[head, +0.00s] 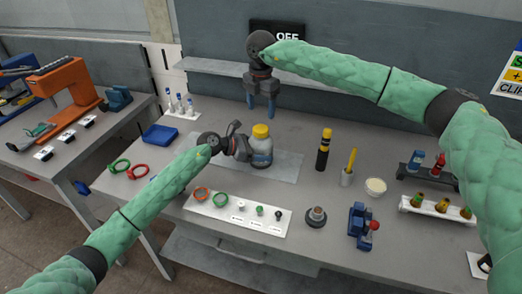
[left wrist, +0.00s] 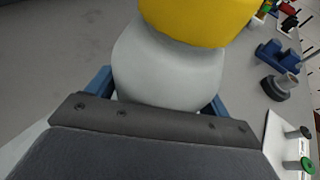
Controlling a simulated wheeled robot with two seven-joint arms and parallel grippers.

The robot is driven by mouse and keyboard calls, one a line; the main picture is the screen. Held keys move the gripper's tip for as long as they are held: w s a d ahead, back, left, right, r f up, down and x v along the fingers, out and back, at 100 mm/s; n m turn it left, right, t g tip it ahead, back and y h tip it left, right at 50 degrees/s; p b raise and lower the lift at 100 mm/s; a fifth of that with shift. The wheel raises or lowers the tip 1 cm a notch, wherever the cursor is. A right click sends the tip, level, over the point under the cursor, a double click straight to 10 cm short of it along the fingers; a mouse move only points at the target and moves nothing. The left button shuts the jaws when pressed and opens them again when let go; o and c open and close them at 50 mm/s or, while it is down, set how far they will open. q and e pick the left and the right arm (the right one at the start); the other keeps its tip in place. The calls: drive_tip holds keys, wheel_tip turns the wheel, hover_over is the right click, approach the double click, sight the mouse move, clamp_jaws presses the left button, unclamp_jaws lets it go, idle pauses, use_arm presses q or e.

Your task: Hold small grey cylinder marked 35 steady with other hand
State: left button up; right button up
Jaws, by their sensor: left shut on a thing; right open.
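A grey-white bottle-like cylinder (head: 262,155) with a yellow cap (head: 261,131) stands upright on a pale mat on the table. I cannot read a 35 on it. My left gripper (head: 246,150) is shut on its body from the left. In the left wrist view, the grey body (left wrist: 168,75) sits between the blue fingers, below the yellow cap (left wrist: 200,18).
A white board (head: 237,216) with rings and small pegs lies in front. A blue tray (head: 160,135) is at left. Bare table lies behind the mat.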

sight(261, 128)
wheel_tip(261, 128, up, 4)
drive_tip(key=w, duration=0.1)
drive_tip(key=f+m, duration=0.2)
drive_tip(key=m, duration=0.1)
drive_tip(key=s+d+f+m, duration=0.1)
drive_tip(key=f, duration=0.1)
drive_tip(key=shift+d+m+h, duration=0.1)
drive_tip(key=shift+m+h, duration=0.3)
drive_tip(key=m, duration=0.1)
drive_tip(key=a+m, duration=0.1)
drive_tip(key=m, duration=0.1)
drive_tip(key=shift+a+y, duration=0.1)
drive_tip(key=shift+y, duration=0.3)
drive_tip(key=shift+f+m, duration=0.1)
drive_tip(key=shift+m, duration=0.5)
drive_tip(key=shift+f, duration=3.95)
drive_tip(key=c, duration=1)
